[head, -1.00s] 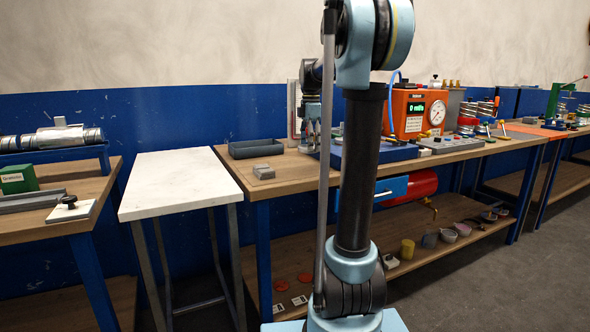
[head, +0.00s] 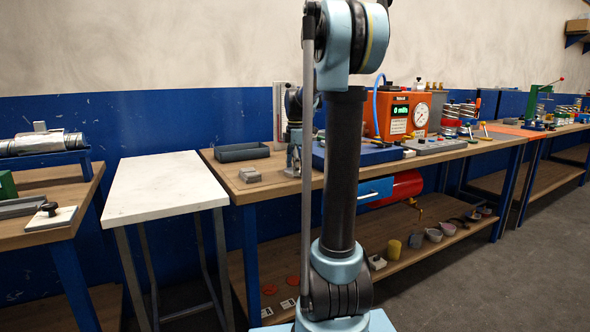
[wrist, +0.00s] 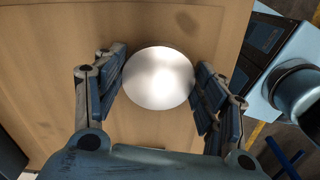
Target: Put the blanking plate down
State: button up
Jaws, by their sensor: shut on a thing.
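The blanking plate, a round shiny metal disc (wrist: 159,78), sits between the fingers of my gripper (wrist: 161,72) in the wrist view. My gripper is shut on it, with fingers at its left and right edges. Wooden bench top (wrist: 60,30) lies behind the disc; I cannot tell whether the disc touches it. In the head view my gripper (head: 293,165) is low over the left part of the middle bench (head: 222,176), partly hidden by my arm. The plate cannot be made out there.
A grey tray (head: 242,152) and a small grey block (head: 249,174) are left of my gripper. A blue-based rig (head: 365,152) and an orange gauge box (head: 398,116) stand to the right. A white-topped table (head: 165,185) to the left is clear.

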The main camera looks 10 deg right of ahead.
jog(key=o, duration=1.2)
jog(key=shift+r, duration=0.1)
notch_tip(320, 180, up, 12)
jog(key=s+f+m+t, duration=0.1)
jog(key=s+f+m, duration=0.4)
jog(key=s, duration=0.4)
jog(key=s+f+m, duration=0.4)
jog(key=s+f, duration=0.1)
jog(key=s, duration=0.4)
jog(key=s+f+m, duration=0.3)
jog(key=s+f, duration=0.2)
jog(key=f, duration=0.1)
jog(key=s+f+m, duration=0.3)
jog(key=s+f, duration=0.3)
jog(key=s+a+f+m+t, duration=0.1)
jog(key=s+f+m, duration=0.3)
jog(key=f, duration=0.3)
jog(key=shift+s+f, duration=0.1)
jog(key=shift+s, duration=0.65)
